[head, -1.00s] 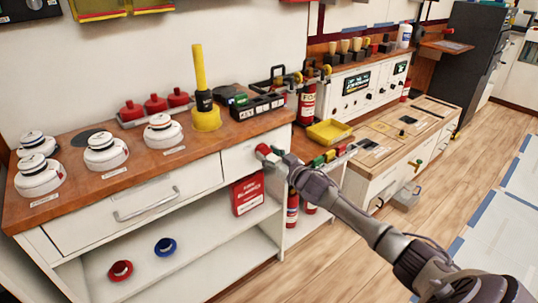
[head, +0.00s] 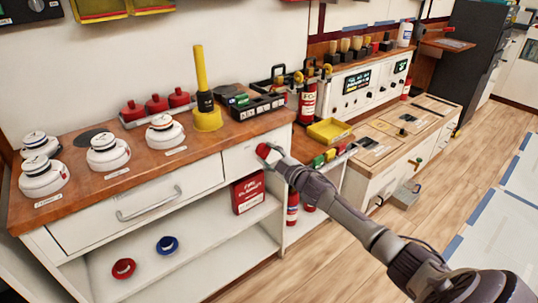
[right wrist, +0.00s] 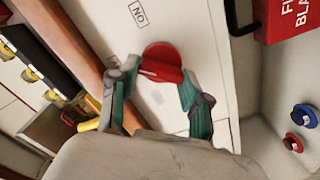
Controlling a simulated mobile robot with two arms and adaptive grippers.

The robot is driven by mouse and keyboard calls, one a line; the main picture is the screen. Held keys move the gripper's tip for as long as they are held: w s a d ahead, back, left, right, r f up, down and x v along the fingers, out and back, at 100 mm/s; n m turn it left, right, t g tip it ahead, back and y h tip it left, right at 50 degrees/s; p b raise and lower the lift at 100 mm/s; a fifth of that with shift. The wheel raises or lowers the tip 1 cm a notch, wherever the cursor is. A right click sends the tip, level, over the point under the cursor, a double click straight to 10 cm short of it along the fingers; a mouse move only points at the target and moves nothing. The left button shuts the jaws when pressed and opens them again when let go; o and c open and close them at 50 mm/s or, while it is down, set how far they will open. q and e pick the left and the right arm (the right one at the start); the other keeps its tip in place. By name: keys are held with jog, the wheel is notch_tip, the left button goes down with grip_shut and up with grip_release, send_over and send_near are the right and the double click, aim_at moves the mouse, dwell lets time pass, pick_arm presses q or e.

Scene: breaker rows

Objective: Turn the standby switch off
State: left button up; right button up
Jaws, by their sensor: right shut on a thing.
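The standby switch, a round red knob (head: 263,150), sits on the white front panel at the right end of the near counter. It also shows in the right wrist view (right wrist: 162,62), with a raised bar across it and a small boxed label, seen turned as "ON" or "NO", beside it. My right gripper (head: 273,157) is at the knob. In the right wrist view its green-padded fingers (right wrist: 154,88) are on either side of the knob, shut on it. The fingertips partly hide the knob's edges. My left gripper is not in view.
A red fire blanket box (head: 248,193) hangs just below the knob. A drawer with a handle (head: 148,204) is to the left. Fire extinguishers (head: 292,208) stand below right. A yellow tray (head: 330,131) and detectors (head: 108,152) are on the counters. Floor at right is clear.

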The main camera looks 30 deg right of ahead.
jog(key=n, duration=0.3)
jog(key=shift+f+n, duration=0.2)
jog(key=shift+n, duration=0.2)
jog(key=shift+n+b, duration=0.4)
jog(key=shift+n, duration=0.8)
jog(key=shift+a+n, duration=0.1)
jog(key=shift+n, duration=1)
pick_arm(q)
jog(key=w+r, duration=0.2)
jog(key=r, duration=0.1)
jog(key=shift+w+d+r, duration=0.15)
pick_arm(e)
jog(key=shift+f, duration=0.1)
